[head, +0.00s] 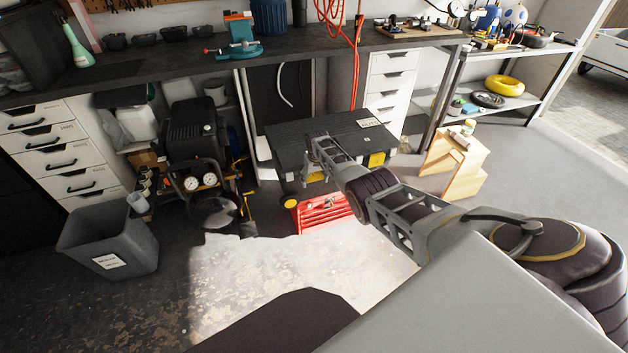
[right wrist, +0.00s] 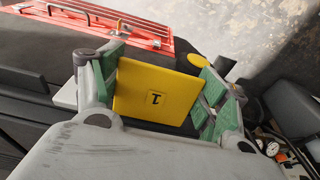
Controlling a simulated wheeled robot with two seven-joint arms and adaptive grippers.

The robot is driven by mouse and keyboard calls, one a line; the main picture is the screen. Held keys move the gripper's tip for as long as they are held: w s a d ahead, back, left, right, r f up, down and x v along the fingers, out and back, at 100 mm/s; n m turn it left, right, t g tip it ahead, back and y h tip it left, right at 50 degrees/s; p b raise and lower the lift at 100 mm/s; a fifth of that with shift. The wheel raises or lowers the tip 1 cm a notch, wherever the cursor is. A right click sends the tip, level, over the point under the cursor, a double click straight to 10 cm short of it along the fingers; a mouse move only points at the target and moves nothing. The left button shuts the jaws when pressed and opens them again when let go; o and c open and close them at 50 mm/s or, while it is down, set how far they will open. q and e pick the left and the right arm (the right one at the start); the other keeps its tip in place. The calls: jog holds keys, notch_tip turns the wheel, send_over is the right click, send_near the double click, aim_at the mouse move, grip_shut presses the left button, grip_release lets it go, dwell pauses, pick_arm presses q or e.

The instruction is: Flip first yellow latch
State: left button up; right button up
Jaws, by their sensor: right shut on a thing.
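A dark tool box (head: 330,140) stands on the floor below the workbench. The first yellow latch (right wrist: 145,88), a flat plate marked "1", fills the space between my right gripper's green-padded fingers (right wrist: 160,92) in the right wrist view. My right gripper is shut on it. In the head view my right gripper (head: 318,150) is at the box's front left, and its fingers and arm hide most of that latch. Another yellow latch (head: 376,160) is at the box's front right, apart from the gripper. My left gripper is out of view.
A red tool case (head: 322,213) lies on the floor in front of the box. A black compressor (head: 195,140) and a grey bin (head: 108,240) stand to the left. A wooden step stool (head: 455,165) stands to the right. The workbench (head: 330,44) overhangs behind.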

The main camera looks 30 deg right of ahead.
dwell(0.3)
jog(key=o, duration=1)
jog(key=shift+o, duration=0.2)
jog(key=shift+r, duration=0.1)
notch_tip(320, 180, up, 12)
jog(key=s, duration=0.1)
jog(key=shift+s+a+f, duration=0.2)
jog(key=shift+s+a, duration=0.05)
jog(key=shift+s, duration=0.15)
dwell(0.5)
dwell(0.4)
